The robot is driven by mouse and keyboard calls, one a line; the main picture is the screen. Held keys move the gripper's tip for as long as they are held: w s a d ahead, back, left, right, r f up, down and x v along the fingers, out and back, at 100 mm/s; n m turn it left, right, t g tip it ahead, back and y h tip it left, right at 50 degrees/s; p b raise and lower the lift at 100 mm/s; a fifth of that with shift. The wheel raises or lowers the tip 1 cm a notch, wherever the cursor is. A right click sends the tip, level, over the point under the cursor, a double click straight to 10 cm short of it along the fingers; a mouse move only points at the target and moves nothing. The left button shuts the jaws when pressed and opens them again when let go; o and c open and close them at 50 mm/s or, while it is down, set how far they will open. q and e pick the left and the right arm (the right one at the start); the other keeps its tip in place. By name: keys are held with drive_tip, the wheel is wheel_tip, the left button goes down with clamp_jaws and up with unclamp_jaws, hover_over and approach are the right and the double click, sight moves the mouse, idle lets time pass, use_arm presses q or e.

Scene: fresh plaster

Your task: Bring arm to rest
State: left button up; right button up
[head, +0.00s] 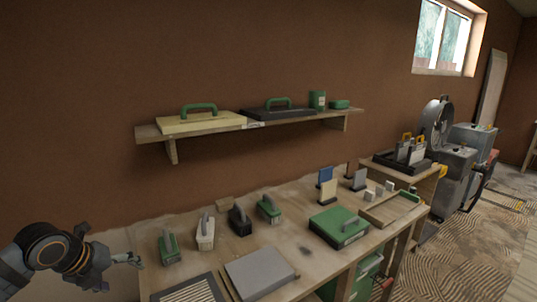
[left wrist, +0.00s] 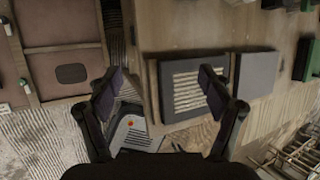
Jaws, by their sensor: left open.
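My left arm comes in from the left in the head view, with its gripper (head: 132,260) beside the left end of the wooden workbench (head: 205,257). In the left wrist view the left gripper (left wrist: 160,85) has its two fingers spread wide apart. Nothing is between the fingers. The bench top with a dark ribbed panel (left wrist: 190,90) lies beyond them in that view, and the panel also shows on the bench in the head view (head: 190,291). My right gripper is in neither view.
Several green, white and dark handled tools stand along the bench back, including a green one (head: 169,248). A grey slab (head: 260,272) and a green case (head: 338,227) lie on the bench. A wall shelf (head: 255,124) holds floats. A side table (head: 420,181) stands farther right.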

use_arm(q)
drive_tip(key=w+a+f+n+t+p, duration=0.1)
drive_tip(key=w+a+f+n, duration=0.3)
drive_tip(key=a+f+n, duration=0.6)
drive_tip(key=s+a+f+n+g+y+p, duration=0.15)
drive_tip(key=s+f+n, duration=0.35)
drive_tip(key=f, duration=0.7)
drive_tip(key=s+f+n+y+p, duration=0.15)
drive_tip(key=s+f+n, duration=0.3)
drive_tip(key=f, duration=0.75)
drive_tip(key=s+d+f+n+g+p, duration=0.1)
drive_tip(key=s+d+f+n, duration=0.2)
drive_tip(key=s+f, duration=0.45)
drive_tip(key=s+d+f+n+g, duration=0.1)
drive_tip(key=s+d+f+n, duration=0.2)
drive_tip(key=s+f, duration=0.5)
drive_tip(key=s+d+f+n+g, duration=0.1)
drive_tip(key=s+d+f+n, duration=0.1)
drive_tip(key=s+d, duration=0.5)
drive_tip(key=s+d+f+n+g+p, duration=0.1)
drive_tip(key=s+d+f, duration=0.3)
drive_tip(key=s+d, duration=0.3)
drive_tip(key=s, duration=0.5)
drive_tip(key=shift+n+h, duration=0.35)
drive_tip(key=shift+h, duration=0.05)
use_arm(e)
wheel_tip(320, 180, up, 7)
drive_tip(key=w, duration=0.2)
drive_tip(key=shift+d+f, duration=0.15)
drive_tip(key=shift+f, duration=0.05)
